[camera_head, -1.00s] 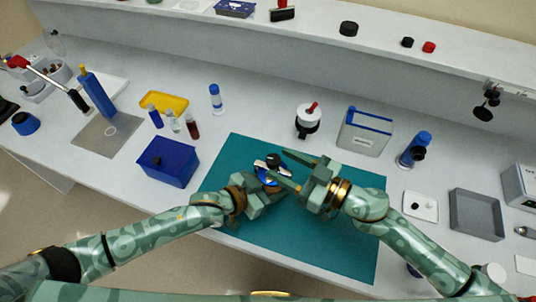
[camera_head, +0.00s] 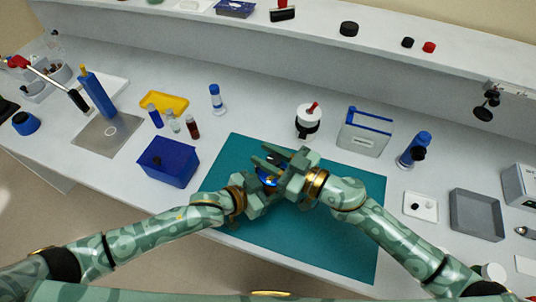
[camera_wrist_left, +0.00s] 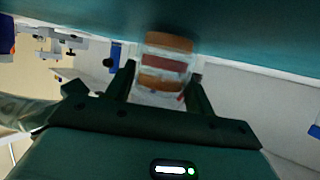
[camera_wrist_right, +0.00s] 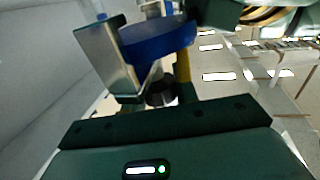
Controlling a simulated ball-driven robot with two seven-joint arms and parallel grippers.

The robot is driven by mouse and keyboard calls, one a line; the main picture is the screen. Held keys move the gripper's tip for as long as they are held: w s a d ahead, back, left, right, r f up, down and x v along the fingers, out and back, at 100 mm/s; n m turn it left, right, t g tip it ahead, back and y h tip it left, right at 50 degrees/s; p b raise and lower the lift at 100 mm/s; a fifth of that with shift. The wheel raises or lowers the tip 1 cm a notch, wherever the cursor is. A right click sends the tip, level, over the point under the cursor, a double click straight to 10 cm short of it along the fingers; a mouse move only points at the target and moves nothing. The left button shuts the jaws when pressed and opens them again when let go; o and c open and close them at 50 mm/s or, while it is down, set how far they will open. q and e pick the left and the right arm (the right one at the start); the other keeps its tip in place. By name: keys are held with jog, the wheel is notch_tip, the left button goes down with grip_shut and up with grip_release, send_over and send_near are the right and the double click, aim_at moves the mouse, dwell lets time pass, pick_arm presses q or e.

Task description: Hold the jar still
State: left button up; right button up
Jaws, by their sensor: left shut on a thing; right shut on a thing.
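The jar (camera_wrist_left: 166,64) shows in the left wrist view as a clear body with orange, red and tan bands. It sits between the two fingers of my left gripper (camera_head: 258,190), which is shut on it. Its blue lid (camera_head: 266,180) shows only partly in the head view, over the teal mat (camera_head: 318,244). The lid also shows in the right wrist view (camera_wrist_right: 158,40), with a dark round part near it. My right gripper (camera_head: 272,163) is over the jar's top, its fingers shut around the blue lid. The fingers hide most of the jar in the head view.
A blue box (camera_head: 168,162) stands left of the mat. A white pot with a red-tipped handle (camera_head: 307,120) and a grey container with a blue rim (camera_head: 365,130) stand behind it. A grey tray (camera_head: 477,214) lies to the right. The mat's front is clear.

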jog(key=shift+t, duration=0.3)
jog(key=m+t+h, duration=0.5)
jog(key=shift+w+d+r, duration=0.1)
jog(key=shift+w+r, duration=0.05)
jog(key=shift+w, duration=0.1)
jog(key=shift+m+t+h, duration=0.5)
jog(key=shift+h, duration=0.2)
jog(key=shift+d+h, duration=0.15)
jog(key=shift+h, duration=0.15)
jog(key=o, duration=1)
jog(key=shift+d, duration=0.1)
jog(key=v, duration=1.2)
